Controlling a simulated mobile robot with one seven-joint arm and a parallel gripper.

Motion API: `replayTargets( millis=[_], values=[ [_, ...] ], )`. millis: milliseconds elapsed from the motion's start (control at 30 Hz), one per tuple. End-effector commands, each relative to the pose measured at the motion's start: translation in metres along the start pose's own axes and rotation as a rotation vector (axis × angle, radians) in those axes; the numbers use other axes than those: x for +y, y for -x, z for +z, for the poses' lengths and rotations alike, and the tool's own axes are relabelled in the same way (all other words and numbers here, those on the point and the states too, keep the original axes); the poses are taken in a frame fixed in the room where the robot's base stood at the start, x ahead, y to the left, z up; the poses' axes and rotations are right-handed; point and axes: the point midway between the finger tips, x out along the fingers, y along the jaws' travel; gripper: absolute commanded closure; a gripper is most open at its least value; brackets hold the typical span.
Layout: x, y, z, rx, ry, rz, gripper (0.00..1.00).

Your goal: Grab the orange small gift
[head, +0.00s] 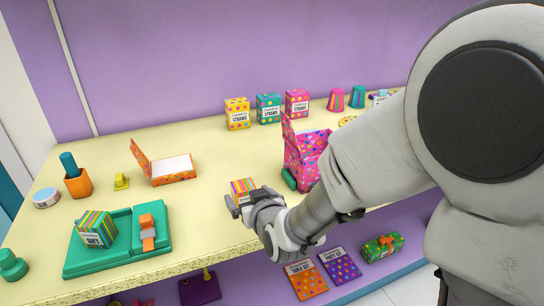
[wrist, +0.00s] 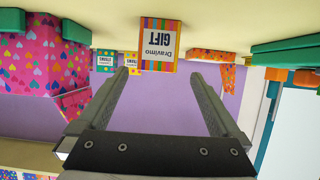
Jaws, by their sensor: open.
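The orange small gift (wrist: 160,46) has striped sides, an orange border and a white label reading "GIFT". It stands on the table and appears upside down in the wrist view, centred beyond my fingertips. In the head view its top (head: 243,185) shows behind my gripper (head: 247,203), which hides its lower part. My gripper is open, and the space between its fingers (wrist: 160,78) is empty in the wrist view. The gift looks just ahead of the fingers; I cannot tell the exact gap.
A green striped gift (head: 95,230) sits on a green tray (head: 150,245) at left. An open orange box (head: 165,170) lies behind left. Straw boxes (head: 268,108) line the back. Table space left of the gift is clear.

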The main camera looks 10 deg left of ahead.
Motion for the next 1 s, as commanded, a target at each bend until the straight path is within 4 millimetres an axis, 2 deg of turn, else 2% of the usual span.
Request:
replayTargets(
  millis=[133,467,700,833,1000],
  values=[
    [0.0,-0.025,0.001,-0.001,0.0,0.0,0.0],
    [0.001,-0.05,0.0,0.0,0.0,0.0,0.0],
    [0.004,-0.084,-0.002,0.0,-0.001,0.0,0.0],
    [0.005,-0.092,-0.003,0.001,-0.001,0.001,0.0],
    [0.005,-0.093,-0.004,0.001,0.0,0.001,0.0]
  ],
)
